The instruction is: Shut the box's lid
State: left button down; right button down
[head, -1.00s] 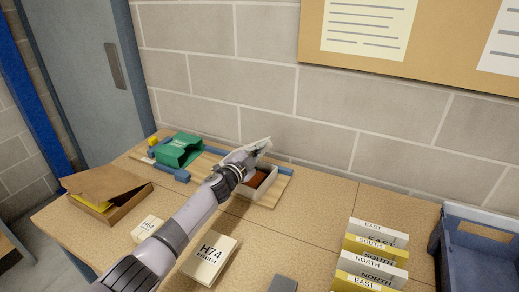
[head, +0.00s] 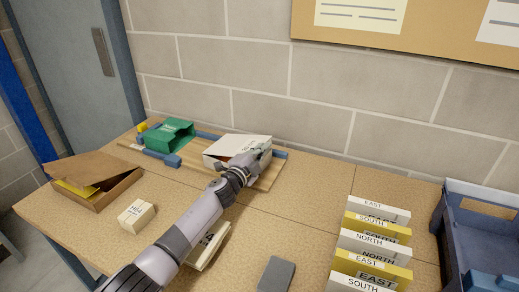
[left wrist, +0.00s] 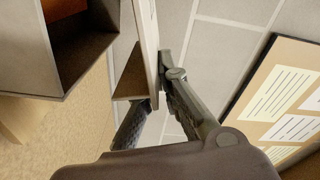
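The white box (head: 222,161) stands on the wooden board at the back of the table. Its white lid (head: 240,145) slants over it, partly open. In the left wrist view the box (left wrist: 90,50) shows at upper left with its mouth open and something orange-brown inside; the lid (left wrist: 147,40) stands apart from the mouth, with a brownish flap at its edge. My left gripper (head: 262,153) is at the lid's right edge. In the left wrist view its fingers (left wrist: 160,95) close on either side of the lid's edge. My right gripper is not in view.
A green open box (head: 170,135) and blue blocks (head: 165,158) stand left on the wooden board (head: 268,178). A cardboard box (head: 95,180), a small H-labelled box (head: 136,215), a grey block (head: 276,275), a row of labelled cards (head: 375,240) and a blue bin (head: 450,235) surround it.

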pick_arm(q)
jog(key=shift+f, duration=0.2)
jog(key=c, duration=1.8)
grip_release()
jog(key=shift+c, duration=0.2)
jog(key=shift+r, duration=0.1)
jog(key=shift+a, duration=0.1)
jog(key=v, duration=1.2)
